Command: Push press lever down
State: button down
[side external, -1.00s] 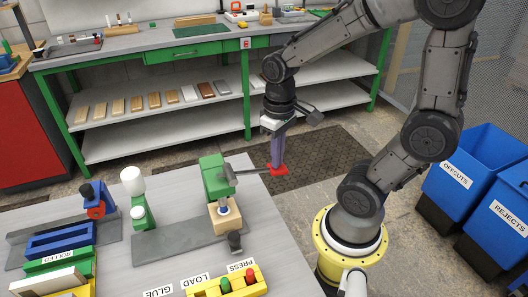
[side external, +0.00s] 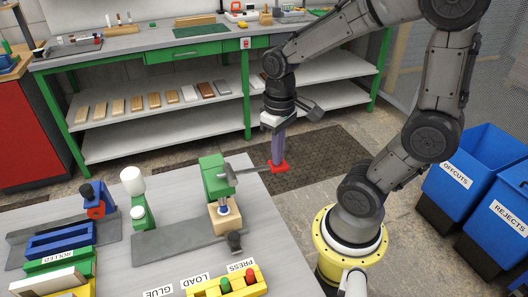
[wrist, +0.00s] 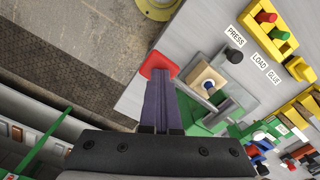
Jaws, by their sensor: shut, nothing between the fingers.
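The green press (side external: 213,176) stands on a grey base plate at the table's right edge. Its grey lever (side external: 243,173) sticks out to the right past the edge, close to level, and ends in a red grip (side external: 279,168). My gripper (side external: 278,158) is shut, with purple fingers pointing down at the red grip. The fingertips look to be at or touching the grip's top; exact contact cannot be told. The wrist view shows the red grip (wrist: 158,65) just beyond the fingertips (wrist: 164,80). A wooden block (side external: 226,216) sits under the press head.
A black knob (side external: 235,241) stands in front of the press. A yellow holder (side external: 246,284) with red and green buttons is at the table's front. A green-and-white bottle-like station (side external: 138,198) stands to the left.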

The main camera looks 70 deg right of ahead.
notch_tip(320, 180, up, 8)
jog(key=shift+f, duration=0.15)
dwell(0.7)
jog(key=s+a+r+n+t, duration=0.1)
jog(key=s+a+n+t, duration=0.2)
jog(key=s+a+t, duration=0.1)
jog(key=shift+a+t, duration=0.55)
jog(key=shift+t, duration=0.25)
